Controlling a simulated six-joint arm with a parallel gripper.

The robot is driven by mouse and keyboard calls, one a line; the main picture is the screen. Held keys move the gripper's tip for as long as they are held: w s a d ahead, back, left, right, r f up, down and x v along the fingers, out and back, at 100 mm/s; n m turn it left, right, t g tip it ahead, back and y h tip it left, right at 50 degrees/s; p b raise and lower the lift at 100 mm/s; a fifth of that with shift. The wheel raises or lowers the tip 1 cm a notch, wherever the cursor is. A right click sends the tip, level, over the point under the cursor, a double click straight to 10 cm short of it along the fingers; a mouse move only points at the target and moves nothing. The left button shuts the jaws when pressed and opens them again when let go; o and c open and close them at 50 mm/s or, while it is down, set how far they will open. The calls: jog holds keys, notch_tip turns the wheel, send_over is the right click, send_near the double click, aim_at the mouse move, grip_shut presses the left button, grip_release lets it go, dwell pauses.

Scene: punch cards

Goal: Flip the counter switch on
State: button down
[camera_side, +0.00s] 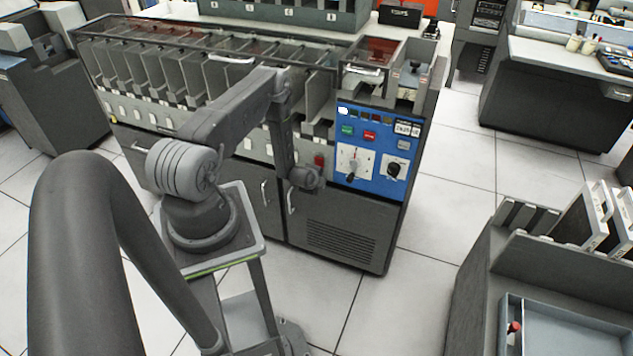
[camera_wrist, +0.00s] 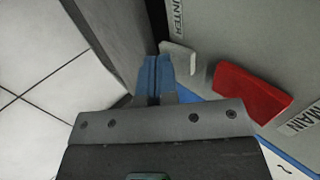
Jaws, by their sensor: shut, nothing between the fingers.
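In the wrist view, the counter switch (camera_wrist: 178,57) is a pale grey lever beside a label whose visible letters end in "NTER". My gripper (camera_wrist: 156,72) shows two blue fingers shut together, empty, with their tips right beside the lever's left end. I cannot tell whether they touch it. In the side view, my arm's end hangs down against the front of the grey cabinet (camera_side: 345,245), left of the blue control panel. There the fingertips and the counter switch are hidden behind my arm.
A red switch labelled "MAIN" (camera_wrist: 250,92) sits just right of the counter switch; it also shows in the side view (camera_side: 319,160). The blue control panel (camera_side: 376,158) carries buttons and two knobs. A row of card pockets (camera_side: 190,70) runs along the top. Tiled floor (camera_side: 440,215) is clear to the right.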

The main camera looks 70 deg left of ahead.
jog(key=shift+w+a+f, duration=0.1)
dwell(0.4)
jog(key=shift+r, duration=0.85)
